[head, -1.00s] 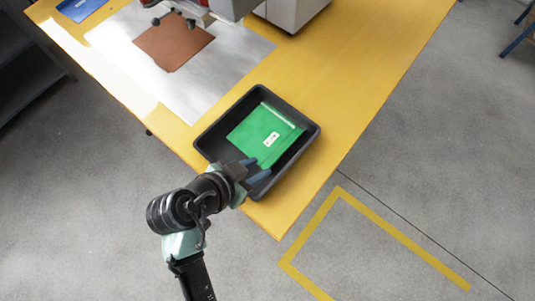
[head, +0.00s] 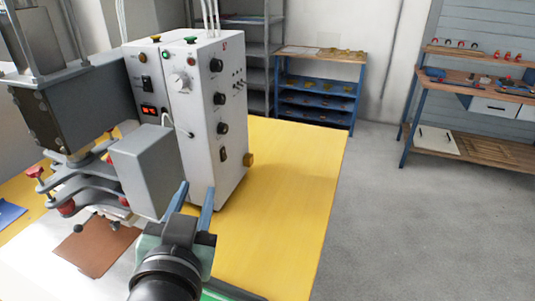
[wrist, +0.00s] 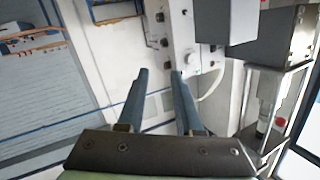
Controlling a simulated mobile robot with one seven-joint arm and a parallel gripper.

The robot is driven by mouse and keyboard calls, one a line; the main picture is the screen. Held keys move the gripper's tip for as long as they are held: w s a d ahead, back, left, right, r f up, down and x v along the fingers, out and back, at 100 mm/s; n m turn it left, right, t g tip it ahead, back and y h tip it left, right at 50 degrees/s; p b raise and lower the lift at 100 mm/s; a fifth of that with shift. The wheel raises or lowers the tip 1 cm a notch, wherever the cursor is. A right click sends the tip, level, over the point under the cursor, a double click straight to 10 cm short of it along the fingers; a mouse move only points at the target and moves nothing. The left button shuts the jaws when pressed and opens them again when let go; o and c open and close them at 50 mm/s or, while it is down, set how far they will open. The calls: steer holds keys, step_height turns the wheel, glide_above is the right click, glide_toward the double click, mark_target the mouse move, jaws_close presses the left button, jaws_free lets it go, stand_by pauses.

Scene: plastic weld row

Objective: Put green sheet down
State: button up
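My gripper (head: 195,190) is raised and points toward the white-and-grey machine. In the wrist view, its two blue fingers (wrist: 160,74) are apart with nothing between them. A sliver of the green sheet (head: 212,296) shows at the bottom edge of the head view, below my gripper. It is beside the rim of the dark tray (head: 238,291). Most of the sheet and the tray are out of frame or hidden by my arm.
The welding machine (head: 195,110), with knobs and switches, stands on the yellow table (head: 275,210). A brown sheet (head: 95,248) lies beneath its press. The table's right part is clear. Shelves (head: 320,85) and a workbench (head: 480,140) stand behind.

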steer(key=s+d+r+n+t, duration=0.1)
steer(key=s+d+r+t, duration=0.2)
steer(key=r, duration=0.7)
steer(key=s+d+r+t, duration=0.3)
steer(key=d+r+t, duration=0.1)
steer(key=r, duration=0.7)
steer(key=s+d+r+n+t, duration=0.1)
steer(key=s+d+r+t, duration=0.2)
steer(key=r, duration=0.7)
steer(key=shift+s+d+r+n+t+h, duration=0.2)
steer(key=shift+s+d+n+t+h, duration=0.1)
steer(key=shift+d+t, duration=0.1)
steer(key=shift+a, duration=0.1)
step_height(320, 180, up, 7)
steer(key=p, duration=0.7)
steer(key=shift+r, duration=0.2)
